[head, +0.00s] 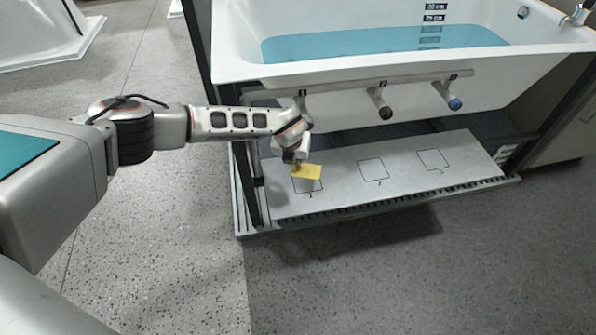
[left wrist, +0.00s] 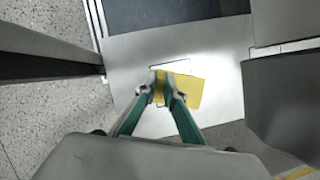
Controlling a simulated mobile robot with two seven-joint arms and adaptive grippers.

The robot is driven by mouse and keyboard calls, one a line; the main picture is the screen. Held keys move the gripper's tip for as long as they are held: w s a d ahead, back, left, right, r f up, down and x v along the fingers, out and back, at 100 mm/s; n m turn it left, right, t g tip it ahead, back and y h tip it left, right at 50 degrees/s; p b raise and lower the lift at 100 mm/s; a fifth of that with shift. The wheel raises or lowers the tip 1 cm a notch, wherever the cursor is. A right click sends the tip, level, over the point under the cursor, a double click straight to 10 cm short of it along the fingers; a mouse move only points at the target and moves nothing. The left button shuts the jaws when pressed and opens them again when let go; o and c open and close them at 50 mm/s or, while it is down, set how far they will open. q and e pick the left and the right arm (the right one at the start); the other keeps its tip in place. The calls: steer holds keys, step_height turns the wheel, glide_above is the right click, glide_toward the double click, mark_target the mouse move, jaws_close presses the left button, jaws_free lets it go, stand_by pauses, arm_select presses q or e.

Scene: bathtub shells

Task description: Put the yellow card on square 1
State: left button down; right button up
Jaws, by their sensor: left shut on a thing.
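The yellow card (head: 308,172) is held by my left gripper (head: 297,163) over the white board (head: 335,180). In the left wrist view, my left gripper (left wrist: 160,88) is shut on one edge of the yellow card (left wrist: 187,91). The card overlaps square 1 (head: 307,186) in the head view and hides part of its outline. In the left wrist view, part of the square's outline (left wrist: 168,65) shows above the card. I cannot tell how high the card is above the board. My right gripper is not in view.
Square 2 (head: 373,169) and square 3 (head: 433,159) are empty, to the right on the board. A white bathtub (head: 230,60) with blue water stands above, with several knobs along a rail (head: 370,83). A dark frame post (head: 250,185) stands close left of my gripper.

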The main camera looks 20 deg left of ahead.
mark_target(295, 179)
arm_select(q)
steer(key=shift+f, duration=0.6)
step_height(295, 179, down, 5)
steer(key=b, duration=0.2)
steer(key=shift+s+f+b, duration=0.15)
steer(key=shift+f+b, duration=0.05)
steer(key=shift+b, duration=0.15)
steer(key=shift+w+a+r, duration=0.1)
steer(key=shift+w+r, duration=0.1)
steer(key=shift+r, duration=0.2)
steer(key=c, duration=2.4)
jaws_free()
steer(key=shift+o, duration=1.3)
step_height(295, 179, up, 3)
steer(key=shift+r+p, duration=0.1)
steer(key=shift+p, duration=0.65)
steer(key=s+p+v, duration=0.1)
steer(key=p+v, duration=0.3)
steer(key=v, duration=0.5)
steer(key=shift+p, duration=0.35)
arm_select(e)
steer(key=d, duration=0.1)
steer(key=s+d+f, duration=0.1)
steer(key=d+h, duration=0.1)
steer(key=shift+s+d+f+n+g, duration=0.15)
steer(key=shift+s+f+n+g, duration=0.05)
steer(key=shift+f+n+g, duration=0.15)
